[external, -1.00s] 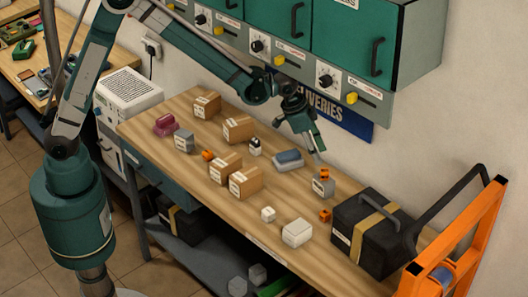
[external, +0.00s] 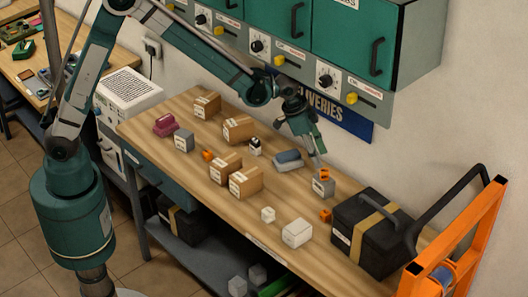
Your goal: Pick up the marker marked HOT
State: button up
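Several small orange pieces are on the wooden bench. One orange piece (external: 325,175) is on top of a grey block (external: 323,188) at the right. Another orange piece (external: 326,215) lies in front of the black case, and a third orange piece (external: 207,155) is at the left near the cardboard boxes. No lettering on them is readable, so I cannot tell which is marked HOT. My gripper (external: 319,165) points down at the orange piece on the grey block. Its fingertips are too small to tell whether they touch it or are open.
Cardboard boxes (external: 245,181) stand mid-bench. A blue-grey item (external: 288,160) lies left of my gripper. White blocks (external: 297,233) are near the front edge. A black case (external: 370,240) and orange frame (external: 465,245) stand right. Green cabinets (external: 348,42) hang above.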

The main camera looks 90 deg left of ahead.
aim_at(325, 211)
jog(key=d+f+m+g+h+b, duration=0.1)
jog(key=d+f+m+h+b, duration=0.2)
jog(key=d+f+m, duration=0.4)
jog(key=shift+w+d+m+g+b, duration=0.35)
jog(key=shift+d+m+b, duration=0.35)
jog(key=shift+d+m, duration=0.85)
jog(key=shift+d+n, duration=0.25)
jog(key=shift+n, duration=0.1)
jog(key=shift+x, duration=1.3)
jog(key=shift+w+f, duration=0.1)
jog(key=shift+x, duration=2.5)
jog(key=shift+w, duration=0.15)
jog(key=shift+c, duration=0.7)
